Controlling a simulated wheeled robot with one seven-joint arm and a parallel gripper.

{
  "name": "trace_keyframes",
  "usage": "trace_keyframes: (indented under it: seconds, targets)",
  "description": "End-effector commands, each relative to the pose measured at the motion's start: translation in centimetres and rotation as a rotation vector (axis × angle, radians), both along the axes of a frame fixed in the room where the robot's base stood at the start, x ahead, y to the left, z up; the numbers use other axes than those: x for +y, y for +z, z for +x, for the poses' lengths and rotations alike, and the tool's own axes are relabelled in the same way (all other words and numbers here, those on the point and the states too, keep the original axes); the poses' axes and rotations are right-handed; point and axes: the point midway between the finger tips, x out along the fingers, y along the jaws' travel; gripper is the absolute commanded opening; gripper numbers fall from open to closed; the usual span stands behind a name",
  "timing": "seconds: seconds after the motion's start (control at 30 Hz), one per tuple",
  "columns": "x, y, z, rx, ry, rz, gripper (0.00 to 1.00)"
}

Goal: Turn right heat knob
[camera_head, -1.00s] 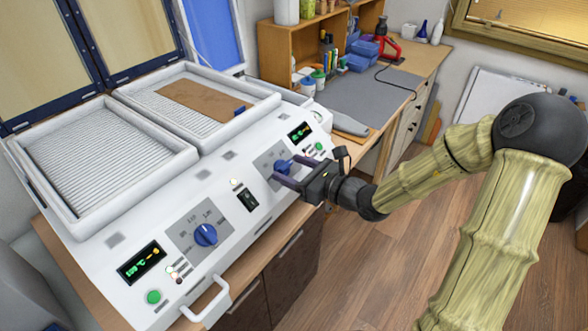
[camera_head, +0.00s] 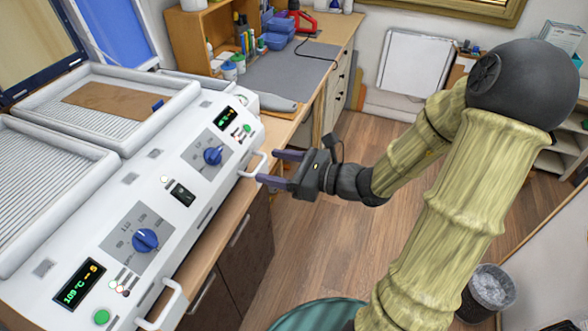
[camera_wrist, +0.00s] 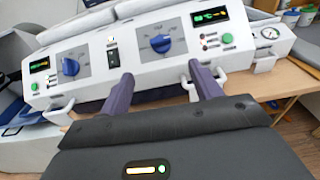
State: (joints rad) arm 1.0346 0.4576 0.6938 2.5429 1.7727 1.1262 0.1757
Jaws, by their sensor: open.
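The right heat knob (camera_head: 212,156) is blue and sits on a grey dial plate on the white machine's sloped front panel. It also shows in the wrist view (camera_wrist: 160,43), ahead of my gripper. My gripper (camera_head: 270,168) is open and empty, in front of the panel near the right white handle (camera_head: 252,166). Its two purple fingers (camera_wrist: 162,92) stand apart in the wrist view, with nothing between them, and the knob lies beyond them. The fingers are clear of the knob. The left heat knob (camera_head: 145,240) is also blue, nearer the left display.
The white machine carries two ribbed trays (camera_head: 140,135), the right one with a brown sheet (camera_head: 112,106). A green button (camera_head: 101,317) and digital displays (camera_head: 80,284) sit on the panel. Open wooden floor (camera_head: 330,230) lies right of the machine. A bin (camera_head: 492,288) stands at lower right.

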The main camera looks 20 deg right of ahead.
Motion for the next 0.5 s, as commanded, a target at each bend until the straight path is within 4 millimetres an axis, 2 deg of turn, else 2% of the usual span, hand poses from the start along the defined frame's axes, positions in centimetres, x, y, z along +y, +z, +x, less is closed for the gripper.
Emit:
trace_keyframes:
  seconds: [0.1, 0.2, 0.5]
  targets:
    - [-1.9, 0.0, -1.3, -0.002, -0.007, -0.003, 0.64]
    - [-2.7, 0.2, -2.0, -0.002, -0.004, -0.002, 0.64]
    - [-3.1, 0.5, -2.6, 0.001, 0.001, 0.001, 0.64]
